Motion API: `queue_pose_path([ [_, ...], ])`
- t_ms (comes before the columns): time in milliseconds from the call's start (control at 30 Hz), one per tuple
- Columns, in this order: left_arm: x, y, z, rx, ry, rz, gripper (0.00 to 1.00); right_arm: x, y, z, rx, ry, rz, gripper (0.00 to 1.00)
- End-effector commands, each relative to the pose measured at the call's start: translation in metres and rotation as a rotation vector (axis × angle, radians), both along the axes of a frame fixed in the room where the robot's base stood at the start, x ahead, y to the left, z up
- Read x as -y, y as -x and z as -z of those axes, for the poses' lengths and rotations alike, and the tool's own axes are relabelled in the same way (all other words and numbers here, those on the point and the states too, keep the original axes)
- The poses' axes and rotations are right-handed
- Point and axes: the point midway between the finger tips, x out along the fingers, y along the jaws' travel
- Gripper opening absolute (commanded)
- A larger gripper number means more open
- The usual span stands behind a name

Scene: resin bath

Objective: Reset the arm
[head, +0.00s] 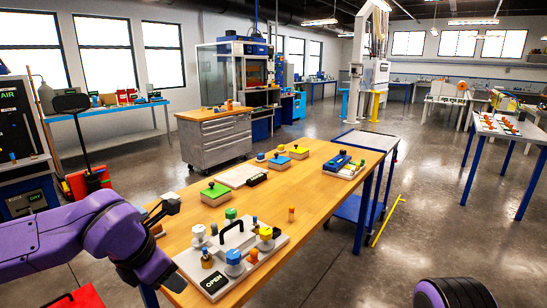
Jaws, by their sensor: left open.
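My purple left arm (70,235) reaches in from the left edge. Its dark left gripper (165,206) is open and appears empty, over the near left edge of the wooden workbench (290,225). It is left of a grey panel (262,247) that carries a black handle, several coloured knobs and an OPEN label (214,282). A purple and black part of my right arm (455,293) shows at the bottom right; its gripper is out of view.
Farther along the bench are a green-topped block (215,193), yellow-topped blocks, a pale flat plate (240,175) and a blue-topped rack (340,163). A small orange-topped piece (291,214) stands alone. Open floor lies right of the bench, before another table (508,128).

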Motion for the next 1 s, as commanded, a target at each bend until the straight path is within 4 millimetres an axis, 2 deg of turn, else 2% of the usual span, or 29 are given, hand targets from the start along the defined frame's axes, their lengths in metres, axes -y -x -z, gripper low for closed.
queue_pose_path([
  [167,-0.014,-0.014,0.058,0.072,-0.255,0.072,0.44,0.0,0.0,0.0,-0.001,0.0,0.0,0.43],
  [267,-0.022,-0.016,0.106,0.101,-0.441,0.175,0.44,0.0,0.0,0.0,-0.001,0.0,0.0,0.43],
  [367,-0.03,-0.004,0.171,0.115,-0.656,0.369,0.44,0.0,0.0,0.0,-0.001,0.0,0.0,0.43],
  [400,-0.033,0.008,0.201,0.115,-0.742,0.482,0.44,0.0,0.0,0.0,-0.001,0.0,0.0,0.43],
  [467,-0.037,0.034,0.247,0.106,-0.853,0.684,0.44,0.0,0.0,0.0,-0.001,-0.001,0.0,0.43],
  [500,-0.04,0.056,0.277,0.095,-0.908,0.832,0.44,0.0,0.0,0.0,-0.001,0.0,0.0,0.43],
  [567,-0.047,0.095,0.315,0.068,-0.959,1.053,0.44,0.0,0.0,0.0,-0.001,0.0,0.0,0.43],
  [600,-0.052,0.122,0.335,0.044,-0.976,1.194,0.44,0.0,0.0,0.0,-0.001,0.0,0.0,0.43],
  [633,-0.057,0.143,0.349,0.023,-0.98,1.291,0.44,0.0,0.001,0.0,-0.001,0.0,0.0,0.43],
  [700,-0.071,0.188,0.371,-0.035,-0.978,1.486,0.44,0.0,0.001,0.0,-0.001,0.0,0.0,0.43],
  [800,-0.092,0.235,0.387,-0.133,-0.967,1.65,0.44,0.0,0.001,0.0,-0.001,0.0,0.0,0.43],
  [900,-0.101,0.26,0.396,-0.187,-0.948,1.727,0.44,0.0,0.0,0.0,-0.001,0.0,0.0,0.43],
  [1000,-0.1,0.267,0.399,-0.197,-0.933,1.734,0.44,0.0,0.0,0.0,-0.001,0.0,0.0,0.43],
])
